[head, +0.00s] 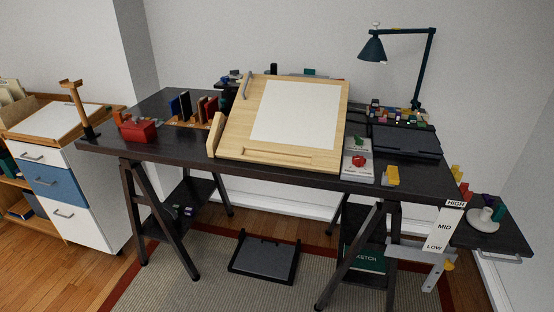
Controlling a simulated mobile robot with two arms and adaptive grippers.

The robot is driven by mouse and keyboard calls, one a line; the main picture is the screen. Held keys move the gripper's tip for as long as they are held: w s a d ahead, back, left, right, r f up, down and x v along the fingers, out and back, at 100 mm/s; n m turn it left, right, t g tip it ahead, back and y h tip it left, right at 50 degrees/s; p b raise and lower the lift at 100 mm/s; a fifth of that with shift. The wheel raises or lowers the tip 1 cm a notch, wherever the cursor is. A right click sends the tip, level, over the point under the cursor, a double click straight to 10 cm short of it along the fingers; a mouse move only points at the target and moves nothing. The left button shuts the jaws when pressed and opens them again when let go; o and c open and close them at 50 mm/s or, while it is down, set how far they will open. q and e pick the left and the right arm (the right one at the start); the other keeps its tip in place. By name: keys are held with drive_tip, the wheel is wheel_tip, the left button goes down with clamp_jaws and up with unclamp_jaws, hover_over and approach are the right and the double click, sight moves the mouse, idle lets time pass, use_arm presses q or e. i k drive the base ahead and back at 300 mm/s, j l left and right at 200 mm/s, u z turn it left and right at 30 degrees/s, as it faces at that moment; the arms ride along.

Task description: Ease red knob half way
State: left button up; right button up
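The red knob (358,161) sits on a small light grey panel (351,176) at the front of the dark desk, just right of the tilted wooden drawing board. A green piece (360,141) is on a similar panel right behind it. The knob's exact turn is too small to read. Neither of my grippers shows in the head view, and nothing is seen touching the knob.
The drawing board (215,136) stands left of the knob. A yellow piece (391,176) is close on its right, with a dark tray (405,142) behind. A HIGH-MID-LOW scale (444,228) hangs at the desk's right end. A lamp (430,70) stands behind.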

sight(359, 161)
drive_tip(key=k+l, duration=0.15)
drive_tip(key=i+j, duration=0.35)
drive_tip(key=i, duration=0.2)
drive_tip(key=i+j, duration=0.35)
drive_tip(key=i, duration=0.2)
